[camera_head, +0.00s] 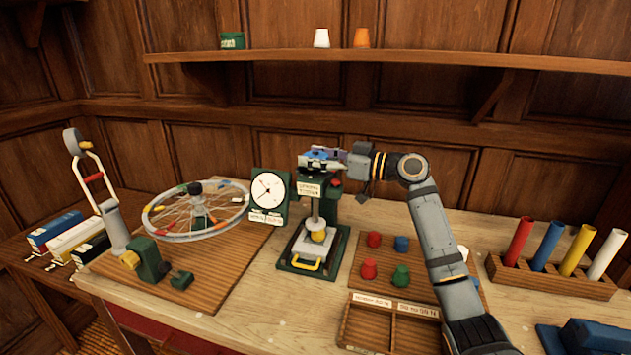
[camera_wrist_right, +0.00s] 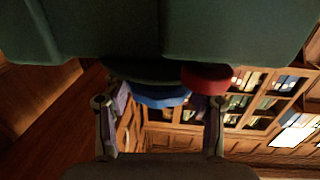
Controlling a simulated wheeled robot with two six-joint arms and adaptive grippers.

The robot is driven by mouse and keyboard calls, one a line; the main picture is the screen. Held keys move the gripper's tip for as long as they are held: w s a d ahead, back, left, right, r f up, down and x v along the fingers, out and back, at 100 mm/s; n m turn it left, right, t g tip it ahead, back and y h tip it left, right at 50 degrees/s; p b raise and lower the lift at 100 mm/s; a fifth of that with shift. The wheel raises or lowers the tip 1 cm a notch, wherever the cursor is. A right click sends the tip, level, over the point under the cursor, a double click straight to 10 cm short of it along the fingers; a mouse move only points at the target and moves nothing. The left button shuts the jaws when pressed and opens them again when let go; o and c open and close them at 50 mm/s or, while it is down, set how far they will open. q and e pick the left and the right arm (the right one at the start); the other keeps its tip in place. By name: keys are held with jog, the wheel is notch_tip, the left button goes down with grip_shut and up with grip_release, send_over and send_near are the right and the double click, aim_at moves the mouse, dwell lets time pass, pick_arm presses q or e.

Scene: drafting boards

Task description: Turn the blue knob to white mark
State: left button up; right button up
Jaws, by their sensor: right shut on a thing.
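The green press-like stand (camera_head: 329,208) stands at the middle of the table, with a label on its front. My right gripper (camera_head: 320,156) reaches in from the right at the top of this stand. In the right wrist view the blue knob (camera_wrist_right: 160,96) sits between the two fingers of my right gripper (camera_wrist_right: 160,135), under a dark round part. The gripper is shut on the knob. A red part (camera_wrist_right: 207,78) is close beside the knob. I cannot make out the white mark or which way the knob points. My left gripper is not in view.
A green-framed dial (camera_head: 268,188) and a spoked wheel (camera_head: 196,212) are left of the stand. To its right are a board with coloured pegs (camera_head: 370,270), a divided wooden tray (camera_head: 389,328) and a rack of coloured tubes (camera_head: 550,278). A shelf (camera_head: 400,57) runs above.

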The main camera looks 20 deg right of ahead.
jog(key=n+g+y, duration=0.2)
jog(key=n+g, duration=0.1)
jog(key=g, duration=0.1)
jog(key=shift+r+y+b, duration=0.1)
jog(key=shift+y+b, duration=0.2)
jog(key=shift+b, duration=0.05)
jog(key=shift+n+g+y+p, duration=0.3)
jog(key=shift+n+g+y, duration=0.2)
jog(key=shift+n+g, duration=0.75)
jog(key=shift+g, duration=0.65)
jog(key=o, duration=1.2)
jog(key=shift+c, duration=0.2)
jog(key=v, duration=1.2)
